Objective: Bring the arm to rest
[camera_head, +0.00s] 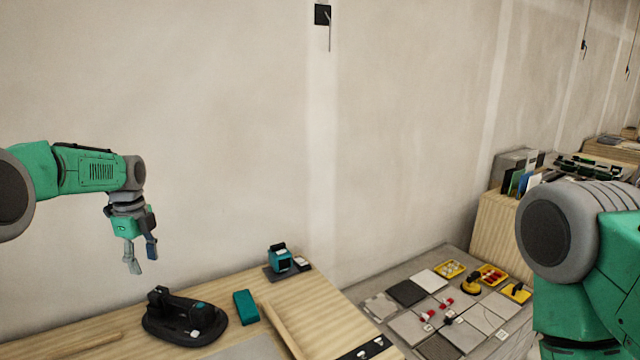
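My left arm (85,169) comes in from the left, green and grey, bent down at the wrist. My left gripper (142,262) hangs from it with its two fingers pointing down and spread apart. Nothing is between the fingers. It shows in front of the bare wall, above the wooden bench at the lower left. My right arm (575,250) fills the right edge as large grey and green links. My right gripper is out of the picture.
A wooden bench (228,283) holds a black tool (183,318), a teal block (245,306) and a teal device (279,258). Grey tiles (407,293), red-capped pieces and yellow trays (450,269) lie on a lower surface at right. Wooden cabinets stand behind. The space around the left gripper looks clear.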

